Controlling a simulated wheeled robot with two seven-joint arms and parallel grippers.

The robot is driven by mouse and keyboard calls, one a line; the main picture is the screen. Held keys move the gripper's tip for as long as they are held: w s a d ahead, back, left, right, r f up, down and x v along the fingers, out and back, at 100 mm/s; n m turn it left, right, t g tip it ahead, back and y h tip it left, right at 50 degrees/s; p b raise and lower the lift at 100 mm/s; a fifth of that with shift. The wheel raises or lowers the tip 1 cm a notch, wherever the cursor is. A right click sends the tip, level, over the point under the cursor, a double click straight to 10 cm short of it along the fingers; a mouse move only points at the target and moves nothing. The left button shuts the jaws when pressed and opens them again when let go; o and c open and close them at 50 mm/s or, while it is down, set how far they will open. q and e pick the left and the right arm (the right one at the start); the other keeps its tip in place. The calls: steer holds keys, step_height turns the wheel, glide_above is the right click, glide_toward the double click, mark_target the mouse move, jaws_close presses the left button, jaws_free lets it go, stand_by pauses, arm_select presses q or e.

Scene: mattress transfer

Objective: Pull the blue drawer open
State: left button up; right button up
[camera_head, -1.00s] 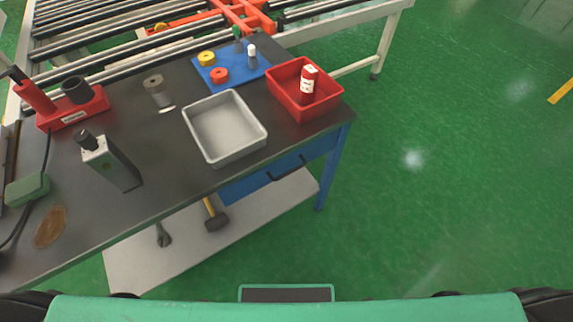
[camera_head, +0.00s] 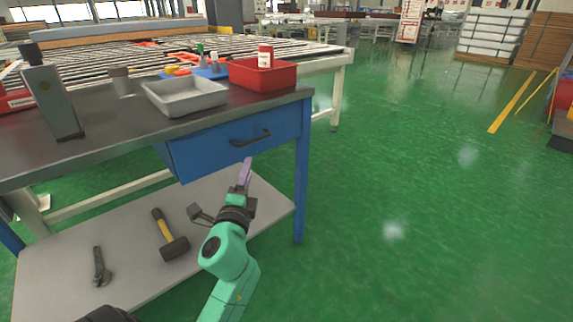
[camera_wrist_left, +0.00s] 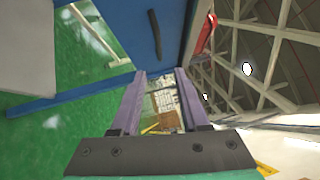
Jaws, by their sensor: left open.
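The blue drawer (camera_head: 212,152) sits under the dark tabletop at its right end, and it looks shut. Its dark bar handle (camera_head: 252,138) is on the front face. My left gripper (camera_head: 246,164) is just below the handle in the head view, with its purple fingers pointing up toward the drawer. In the left wrist view the two fingers (camera_wrist_left: 160,76) are apart with nothing between them. The handle (camera_wrist_left: 155,35) shows beyond the fingertips there, apart from them, on the blue drawer front (camera_wrist_left: 130,25). My right gripper is not in view.
A grey tray (camera_head: 185,108) and a red bin (camera_head: 262,86) with a bottle stand on the tabletop above the drawer. The lower shelf (camera_head: 130,225) holds a hammer (camera_head: 170,240) and a wrench (camera_head: 101,268). A blue table leg (camera_head: 301,190) is right of my left arm.

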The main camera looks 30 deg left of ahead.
arm_select(q)
glide_toward(256, 140)
steer(key=x, duration=1)
steer(key=shift+f+b, duration=0.2)
steer(key=shift+b, duration=0.1)
steer(key=shift+w+a+r, duration=0.1)
steer(key=shift+w+a, duration=0.1)
steer(key=shift+w, duration=0.15)
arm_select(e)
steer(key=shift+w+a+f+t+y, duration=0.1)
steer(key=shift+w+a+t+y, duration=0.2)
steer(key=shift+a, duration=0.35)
arm_select(q)
jaws_close()
